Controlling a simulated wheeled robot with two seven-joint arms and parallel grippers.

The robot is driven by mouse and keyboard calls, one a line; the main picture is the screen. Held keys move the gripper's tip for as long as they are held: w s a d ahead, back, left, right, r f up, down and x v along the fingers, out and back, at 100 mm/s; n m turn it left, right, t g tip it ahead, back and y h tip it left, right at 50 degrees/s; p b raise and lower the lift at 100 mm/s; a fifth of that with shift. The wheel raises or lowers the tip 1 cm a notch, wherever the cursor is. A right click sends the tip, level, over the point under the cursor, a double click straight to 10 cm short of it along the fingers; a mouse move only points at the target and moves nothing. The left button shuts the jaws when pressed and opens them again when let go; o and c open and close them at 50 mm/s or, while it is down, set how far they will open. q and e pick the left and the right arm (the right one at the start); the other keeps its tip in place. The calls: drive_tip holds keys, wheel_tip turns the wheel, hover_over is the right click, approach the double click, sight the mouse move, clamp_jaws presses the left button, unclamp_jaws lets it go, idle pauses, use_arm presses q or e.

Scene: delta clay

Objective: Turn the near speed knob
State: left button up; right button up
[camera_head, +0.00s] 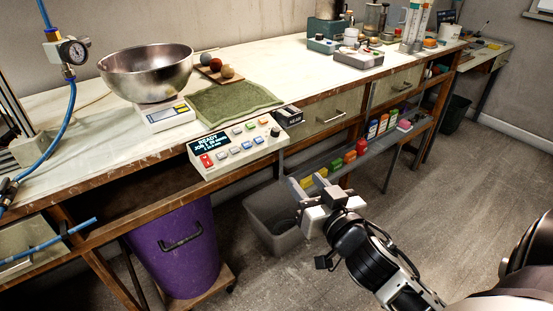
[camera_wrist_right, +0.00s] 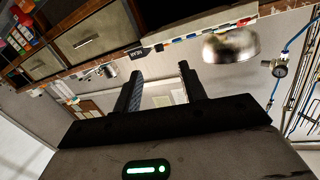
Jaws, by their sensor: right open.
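A white control panel (camera_head: 238,146) with a lit display, several coloured buttons and a black knob (camera_head: 275,132) at its right end sits at the bench's front edge. Farther back, a teal box (camera_head: 322,44) and a grey-white box (camera_head: 357,59) stand on the bench; any knobs on them are too small to make out. My left gripper is not in view.
A steel bowl (camera_head: 146,72) on a scale and a green cloth (camera_head: 232,103) lie behind the panel. Below are a grey bin (camera_head: 268,232), a purple bin (camera_head: 178,250) and a shelf of coloured boxes. Open floor lies right of the bench.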

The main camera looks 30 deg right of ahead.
sight(277, 131)
drive_tip(key=shift+m+t+h, duration=0.3)
drive_tip(key=shift+h, duration=0.1)
drive_tip(key=w+d, duration=0.1)
drive_tip(key=w, duration=0.4)
drive_tip(key=w+d+r+p, duration=0.1)
drive_tip(key=w, duration=0.4)
drive_tip(key=w+d, duration=0.1)
drive_tip(key=w, duration=0.4)
drive_tip(key=shift+w+d+r, duration=0.35)
drive_tip(key=shift+w+d, duration=0.05)
clamp_jaws()
